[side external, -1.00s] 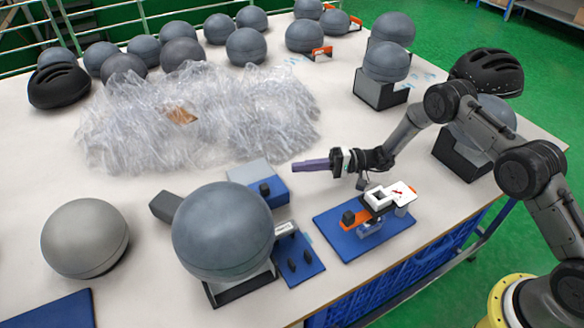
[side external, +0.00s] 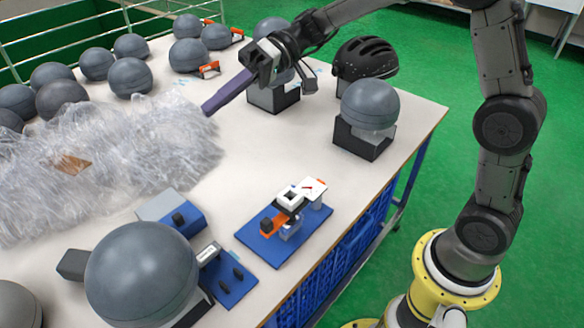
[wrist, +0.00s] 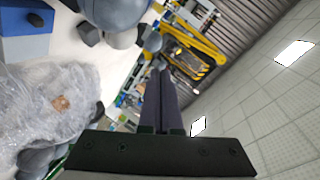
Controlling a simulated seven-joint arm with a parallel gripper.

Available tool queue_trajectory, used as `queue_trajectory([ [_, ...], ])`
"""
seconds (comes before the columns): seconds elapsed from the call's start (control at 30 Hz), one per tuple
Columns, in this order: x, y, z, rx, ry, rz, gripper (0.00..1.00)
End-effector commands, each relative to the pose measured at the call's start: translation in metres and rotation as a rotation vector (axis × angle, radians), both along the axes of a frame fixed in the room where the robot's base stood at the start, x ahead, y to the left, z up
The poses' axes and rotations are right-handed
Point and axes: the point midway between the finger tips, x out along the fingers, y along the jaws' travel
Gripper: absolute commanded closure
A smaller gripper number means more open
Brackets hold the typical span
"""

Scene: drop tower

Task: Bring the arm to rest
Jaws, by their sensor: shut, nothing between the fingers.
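My gripper (side external: 208,108) is raised above the far middle of the white table, to the right of the heap of clear plastic wrap. Its long purple fingers are shut together with nothing between them. They point left and slightly down in the side external view. In the wrist view the closed fingers (wrist: 160,100) stand in the middle, with ceiling and yellow equipment behind them. My arm curves up from its yellow base and over to the gripper, and its upper part runs out of the top of the side view.
Clear plastic wrap (side external: 120,150) is heaped at left. Grey spheres (side external: 130,77) crowd the back. A black helmet (side external: 364,60) and a sphere on a black stand (side external: 368,104) stand near the right edge. A blue plate with a fixture (side external: 262,248) lies in front. The table's middle is clear.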

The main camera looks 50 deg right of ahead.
Motion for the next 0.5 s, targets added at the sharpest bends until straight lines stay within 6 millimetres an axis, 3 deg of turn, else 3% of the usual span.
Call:
queue_trajectory([
  [0.03, -0.023, -0.001, 0.011, -0.052, -0.017, 0.01, 1.0],
  [0.2, -0.09, -0.013, 0.023, -0.248, -0.046, 0.01, 1.0],
  [0.37, -0.15, -0.035, 0.017, -0.445, -0.072, -0.035, 1.0],
  [0.5, -0.195, -0.064, 0.002, -0.624, -0.096, -0.116, 1.0],
])
